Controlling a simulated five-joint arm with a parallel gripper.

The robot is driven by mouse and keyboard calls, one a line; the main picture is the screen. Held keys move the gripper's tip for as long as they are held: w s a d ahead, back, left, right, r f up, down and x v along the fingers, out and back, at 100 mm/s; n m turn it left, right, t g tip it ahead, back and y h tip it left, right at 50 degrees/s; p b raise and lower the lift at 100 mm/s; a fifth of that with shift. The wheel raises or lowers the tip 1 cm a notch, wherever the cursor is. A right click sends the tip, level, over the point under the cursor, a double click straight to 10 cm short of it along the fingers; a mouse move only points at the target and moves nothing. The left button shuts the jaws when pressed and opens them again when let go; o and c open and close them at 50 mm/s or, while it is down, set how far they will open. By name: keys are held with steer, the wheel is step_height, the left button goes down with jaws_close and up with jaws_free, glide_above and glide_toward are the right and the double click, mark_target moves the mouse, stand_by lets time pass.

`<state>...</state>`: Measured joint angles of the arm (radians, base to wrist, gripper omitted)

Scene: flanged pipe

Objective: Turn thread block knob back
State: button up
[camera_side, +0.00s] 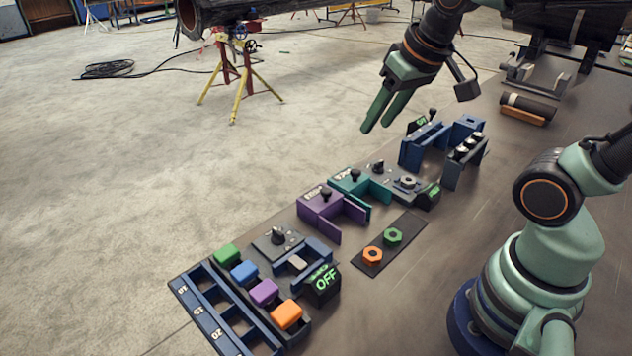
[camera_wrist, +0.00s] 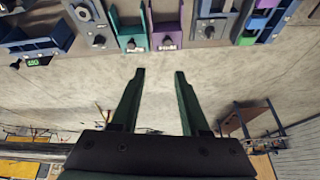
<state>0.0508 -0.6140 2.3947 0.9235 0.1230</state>
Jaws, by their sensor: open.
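My gripper (camera_side: 377,128) is open and empty, high above the bench's far edge, with its fingers pointing down and left. In the wrist view my gripper (camera_wrist: 159,73) has nothing between its fingers. A dark knob (camera_side: 379,167) stands on a grey block with a round metal piece; it shows at upper left in the wrist view (camera_wrist: 98,41). Another dark knob (camera_side: 278,236) stands on a grey block near the OFF display, and shows at upper right in the wrist view (camera_wrist: 207,31). I cannot tell which is the thread block's knob. My gripper touches neither.
Between them sit a purple block (camera_side: 318,207) and a teal block (camera_side: 347,183), each with a knob. A blue rack (camera_side: 425,145) stands beyond. A dark mat holds an orange nut (camera_side: 372,255) and a green nut (camera_side: 392,237). Coloured blocks and a blue tray (camera_side: 190,295) are nearest.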

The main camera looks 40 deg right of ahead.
steer(key=w+d+f+m+g, duration=0.2)
steer(key=w+d+m+g, duration=0.1)
steer(key=w+d+m, duration=0.55)
steer(key=m+g, duration=0.2)
steer(key=m, duration=0.6)
glide_toward(379, 161)
steer(key=shift+n, duration=0.25)
step_height(379, 161, down, 9)
steer(key=shift+s+r, duration=0.1)
steer(key=shift+r, duration=0.05)
jaws_close()
